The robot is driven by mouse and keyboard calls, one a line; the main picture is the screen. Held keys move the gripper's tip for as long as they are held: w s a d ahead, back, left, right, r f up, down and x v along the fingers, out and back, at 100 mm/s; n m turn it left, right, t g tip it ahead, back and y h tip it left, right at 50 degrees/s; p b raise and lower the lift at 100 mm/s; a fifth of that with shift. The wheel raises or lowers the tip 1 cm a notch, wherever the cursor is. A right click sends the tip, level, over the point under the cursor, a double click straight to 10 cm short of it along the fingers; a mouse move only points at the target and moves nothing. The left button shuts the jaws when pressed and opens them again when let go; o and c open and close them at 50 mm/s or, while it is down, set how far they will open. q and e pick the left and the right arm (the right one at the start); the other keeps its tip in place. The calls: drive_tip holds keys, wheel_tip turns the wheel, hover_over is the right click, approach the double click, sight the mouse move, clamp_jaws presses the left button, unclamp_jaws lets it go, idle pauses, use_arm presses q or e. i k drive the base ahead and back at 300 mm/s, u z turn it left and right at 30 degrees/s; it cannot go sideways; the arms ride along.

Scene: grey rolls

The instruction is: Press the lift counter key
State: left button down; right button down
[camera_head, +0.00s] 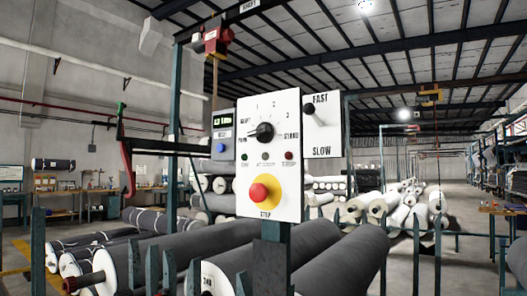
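A small grey counter box (224,134) stands just left of the white control panel, its right edge partly hidden behind that panel. It has a green-lit display (222,121), a small label below it too small to read surely, and a round blue key (220,147) near its bottom. The white panel (247,178) carries a black rotary knob (263,132), small lamps, and a red stop button (259,192) on a yellow disc. Neither of my grippers is in view, and nothing covers the blue key.
A FAST/SLOW panel (323,127) with a black knob stands behind on the right. A dark green post (271,254) bears the white panel. Large grey rolls (190,254) lie behind it. Open floor lies at right.

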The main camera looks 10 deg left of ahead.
sight(221, 147)
drive_tip(key=u, duration=0.3)
drive_tip(key=i, duration=0.95)
drive_tip(key=u, duration=0.7)
